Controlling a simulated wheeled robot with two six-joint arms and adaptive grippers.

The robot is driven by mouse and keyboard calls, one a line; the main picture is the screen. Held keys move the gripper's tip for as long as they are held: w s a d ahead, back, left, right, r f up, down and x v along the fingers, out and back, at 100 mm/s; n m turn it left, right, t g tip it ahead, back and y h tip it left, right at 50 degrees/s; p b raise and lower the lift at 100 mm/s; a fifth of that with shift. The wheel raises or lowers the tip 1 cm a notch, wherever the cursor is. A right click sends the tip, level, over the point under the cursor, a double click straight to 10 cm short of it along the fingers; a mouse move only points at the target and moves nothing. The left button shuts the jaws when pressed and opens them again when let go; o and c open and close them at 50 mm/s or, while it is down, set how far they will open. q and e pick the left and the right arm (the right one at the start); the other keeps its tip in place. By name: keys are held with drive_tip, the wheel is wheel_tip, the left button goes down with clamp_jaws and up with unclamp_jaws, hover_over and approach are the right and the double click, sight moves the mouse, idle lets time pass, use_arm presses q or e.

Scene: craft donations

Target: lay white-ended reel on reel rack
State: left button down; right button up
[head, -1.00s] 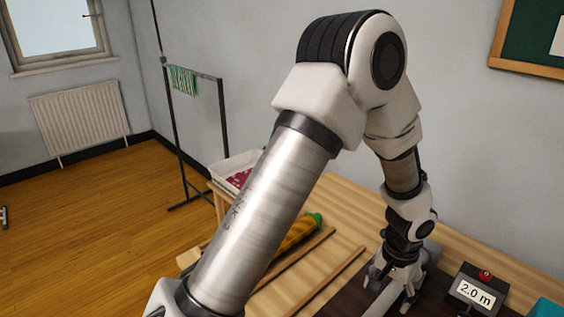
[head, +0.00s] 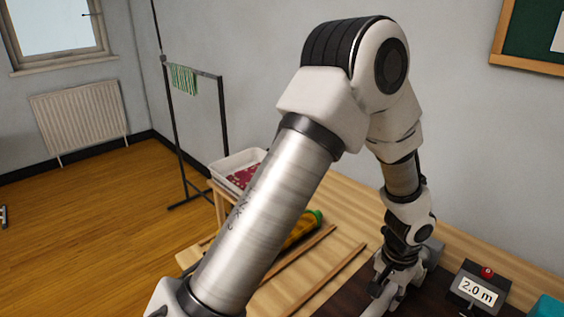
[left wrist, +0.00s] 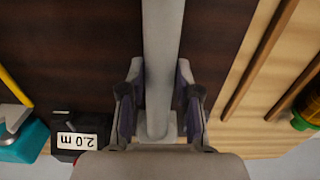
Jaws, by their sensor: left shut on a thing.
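My left gripper (head: 385,292) is low over the dark part of the table and shut on a grey bar. In the left wrist view the fingers (left wrist: 160,100) stand on both sides of this grey bar (left wrist: 163,45), which runs from the top edge to a pale block end. The two wooden rails (head: 300,258), which look like the reel rack, lie on the light table; they also show in the left wrist view (left wrist: 262,60). A yellow reel with a green end (head: 312,219) lies beyond them, partly behind my arm. I cannot make out a white-ended reel.
A dark box with a red button and a "2.0 m" sign (head: 477,291) stands right of the gripper. A teal object (head: 549,306) is at the right edge. A white tray with red contents (head: 224,166) and a rail with green-striped cloth (head: 184,80) stand behind.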

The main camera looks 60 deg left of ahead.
use_arm(q)
drive_tip(key=shift+r+p, duration=3.85)
drive_tip(key=shift+r, duration=0.2)
drive_tip(key=shift+f, duration=0.1)
